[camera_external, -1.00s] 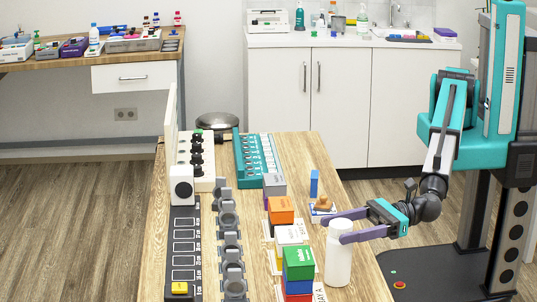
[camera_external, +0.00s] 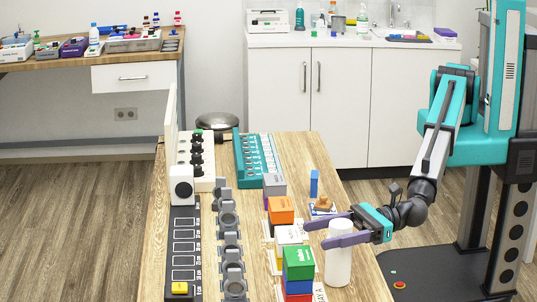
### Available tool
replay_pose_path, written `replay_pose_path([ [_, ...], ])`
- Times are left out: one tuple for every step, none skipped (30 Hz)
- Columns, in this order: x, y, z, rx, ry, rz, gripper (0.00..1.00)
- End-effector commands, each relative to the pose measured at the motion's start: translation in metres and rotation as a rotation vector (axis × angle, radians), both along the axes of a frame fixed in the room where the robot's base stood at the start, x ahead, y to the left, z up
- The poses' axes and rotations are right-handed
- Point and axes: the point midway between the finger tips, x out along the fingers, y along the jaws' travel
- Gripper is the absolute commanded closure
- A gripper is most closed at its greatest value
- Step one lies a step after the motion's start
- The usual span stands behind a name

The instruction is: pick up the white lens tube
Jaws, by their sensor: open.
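The white lens tube (camera_external: 339,268) appears to be the upright white cylinder near the front right edge of the wooden table. My gripper (camera_external: 313,235) reaches in from the right with its two purple fingers spread open. The near finger crosses in front of the tube's upper part and hides a strip of it. The far finger passes behind the tube's top. The fingertips extend a little past the tube to the left. The tube's top shows between the fingers; whether either finger touches it I cannot tell.
A stack of green, red and blue blocks (camera_external: 298,263) stands close left of the tube. White (camera_external: 289,235) and orange (camera_external: 281,210) blocks are behind it. A row of grey holders (camera_external: 230,245) and a black strip (camera_external: 184,245) lie further left. A blue block (camera_external: 314,183) stands behind.

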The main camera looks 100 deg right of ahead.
Motion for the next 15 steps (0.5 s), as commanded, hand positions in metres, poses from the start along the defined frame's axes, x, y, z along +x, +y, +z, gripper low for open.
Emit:
replay_pose_path([
  [-0.0001,0.0,0.0,0.0,0.0,0.0,0.36],
  [-0.0001,0.0,0.0,0.0,0.0,0.0,0.36],
  [-0.0001,0.0,0.0,0.0,0.0,0.0,0.36],
  [-0.0001,0.0,0.0,0.0,0.0,0.0,0.41],
  [-0.0001,0.0,0.0,0.0,0.0,0.0,0.46],
  [-0.0001,0.0,0.0,0.0,0.0,0.0,0.53],
  [-0.0001,0.0,0.0,0.0,0.0,0.0,0.58],
  [-0.0001,0.0,0.0,0.0,0.0,0.0,0.63],
  [-0.0001,0.0,0.0,0.0,0.0,0.0,0.7],
  [-0.0001,0.0,0.0,0.0,0.0,0.0,0.75],
  [-0.0001,0.0,0.0,0.0,0.0,0.0,0.8],
  [-0.0001,0.0,0.0,0.0,0.0,0.0,0.87],
  [-0.0001,0.0,0.0,0.0,0.0,0.0,0.92],
  [-0.0001,0.0,0.0,0.0,0.0,0.0,0.97],
  [0.0,0.0,0.0005,0.0,-0.001,0.0,0.97],
])
